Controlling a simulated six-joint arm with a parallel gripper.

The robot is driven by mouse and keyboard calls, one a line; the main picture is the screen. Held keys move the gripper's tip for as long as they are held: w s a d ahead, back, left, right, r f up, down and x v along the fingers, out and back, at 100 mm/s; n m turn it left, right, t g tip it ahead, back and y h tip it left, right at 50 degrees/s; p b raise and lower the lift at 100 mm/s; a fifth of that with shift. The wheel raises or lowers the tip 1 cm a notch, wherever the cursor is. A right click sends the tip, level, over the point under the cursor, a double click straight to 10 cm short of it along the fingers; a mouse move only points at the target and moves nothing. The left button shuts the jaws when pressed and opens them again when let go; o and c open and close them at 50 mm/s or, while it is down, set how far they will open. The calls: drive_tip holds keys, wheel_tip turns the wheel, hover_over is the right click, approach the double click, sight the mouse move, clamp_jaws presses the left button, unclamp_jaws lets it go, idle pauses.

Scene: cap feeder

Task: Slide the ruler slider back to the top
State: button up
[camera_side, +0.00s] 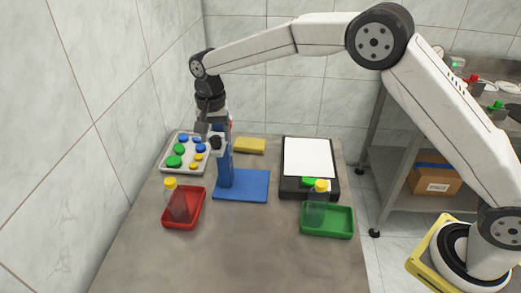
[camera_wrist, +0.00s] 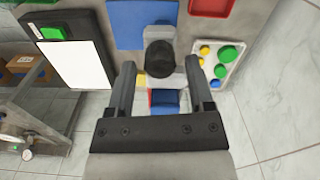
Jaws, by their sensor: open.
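A blue upright post (camera_side: 225,168) stands on a blue base plate (camera_side: 243,187) in the middle of the table. A grey piece with a black round knob (camera_side: 215,143), seemingly the ruler slider, sits high on the post's left side. Red and white show near the post's top, partly hidden by my gripper. In the wrist view the knob (camera_wrist: 160,58) lies between my open fingertips, with the post's blue top (camera_wrist: 166,98) behind it, between the fingers. My gripper (camera_side: 205,131) points down close to the knob; I cannot tell whether it touches.
A pale tray (camera_side: 164,168) of coloured caps is at the left. A red tray (camera_side: 195,216) and a green tray (camera_side: 340,234) each hold a yellow-capped bottle. A black board (camera_side: 330,185) with a white sheet lies right, a yellow block (camera_side: 250,145) behind. The front table is clear.

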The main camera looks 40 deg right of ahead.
drive_tip(key=shift+r, duration=3.4)
drive_tip(key=shift+d, duration=0.1)
drive_tip(key=shift+s+d+f, duration=0.1)
drive_tip(key=shift+s+d, duration=0.2)
drive_tip(key=shift+d, duration=0.1)
drive_tip(key=s+d+f+n+t, duration=0.1)
drive_tip(key=s+d+f+n, duration=0.1)
drive_tip(key=s+d, duration=0.3)
drive_tip(key=s+d+f+n, duration=0.2)
drive_tip(key=s+d+f, duration=0.2)
drive_tip(key=s, duration=0.8)
drive_tip(key=s+d+f+n+t, duration=0.1)
drive_tip(key=s+d+f+n, duration=0.2)
drive_tip(key=s+d, duration=0.3)
drive_tip(key=s, duration=0.3)
drive_tip(key=shift+s+d+f+t, duration=0.15)
drive_tip(key=shift+s+t, duration=0.15)
drive_tip(key=shift+s, duration=0.05)
